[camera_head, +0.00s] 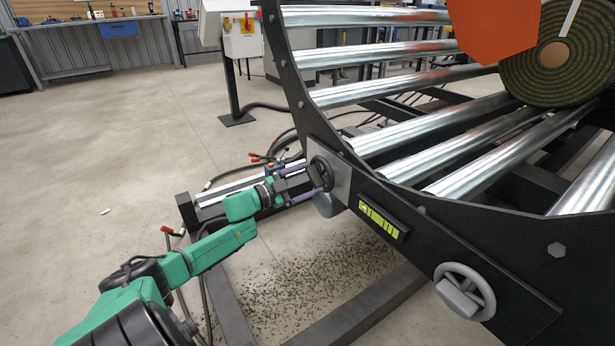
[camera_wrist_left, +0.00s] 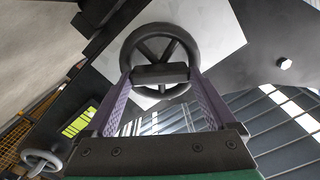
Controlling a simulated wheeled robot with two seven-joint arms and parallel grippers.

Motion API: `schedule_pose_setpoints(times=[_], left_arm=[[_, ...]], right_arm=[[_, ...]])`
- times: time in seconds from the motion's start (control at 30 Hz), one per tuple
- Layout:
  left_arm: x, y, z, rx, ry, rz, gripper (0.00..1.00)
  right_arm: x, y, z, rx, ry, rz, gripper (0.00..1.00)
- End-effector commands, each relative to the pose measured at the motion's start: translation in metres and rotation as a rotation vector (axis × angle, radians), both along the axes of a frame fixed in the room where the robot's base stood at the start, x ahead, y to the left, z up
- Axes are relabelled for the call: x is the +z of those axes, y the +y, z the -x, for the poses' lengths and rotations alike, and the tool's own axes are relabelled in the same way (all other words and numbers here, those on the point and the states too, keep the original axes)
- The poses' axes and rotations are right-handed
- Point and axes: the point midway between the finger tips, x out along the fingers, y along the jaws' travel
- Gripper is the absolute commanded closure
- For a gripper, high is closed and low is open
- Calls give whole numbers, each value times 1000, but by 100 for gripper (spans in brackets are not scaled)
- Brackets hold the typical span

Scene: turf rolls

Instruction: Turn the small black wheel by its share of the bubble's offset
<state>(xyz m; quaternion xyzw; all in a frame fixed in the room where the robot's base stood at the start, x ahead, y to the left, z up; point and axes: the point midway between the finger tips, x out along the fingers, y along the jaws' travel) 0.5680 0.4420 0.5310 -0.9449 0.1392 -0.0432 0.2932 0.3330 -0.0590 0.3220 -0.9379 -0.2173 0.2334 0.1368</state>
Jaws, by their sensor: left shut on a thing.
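The small black wheel (camera_head: 324,163) sits on a pale plate on the machine's dark side frame. In the left wrist view the wheel (camera_wrist_left: 160,28) shows its round rim, spokes and a dark block at the hub. My left gripper (camera_head: 316,176) is at the wheel, its two purple fingers shut on the hub block from both sides. The fingers also show in the left wrist view (camera_wrist_left: 160,76). The level (camera_head: 380,220) is a yellow-green vial with dark marks; I cannot tell the bubble's exact place. My right gripper is not in view.
A larger grey handwheel (camera_head: 464,290) is on the same frame, lower right of the level. Shiny rollers (camera_head: 440,150) run behind it, with a turf roll (camera_head: 570,50) at upper right. Cables and a low dark base frame (camera_head: 235,325) lie near my left arm.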

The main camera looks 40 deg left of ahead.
Motion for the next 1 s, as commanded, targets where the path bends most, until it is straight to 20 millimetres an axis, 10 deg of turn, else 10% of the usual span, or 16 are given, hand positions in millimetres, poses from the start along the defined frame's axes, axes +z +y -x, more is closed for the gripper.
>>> schedule_pose_setpoints(times=[1.0], left_arm=[[-5, -1, 1, -3, -271, -904, 66]], right_arm=[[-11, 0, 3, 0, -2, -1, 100]])
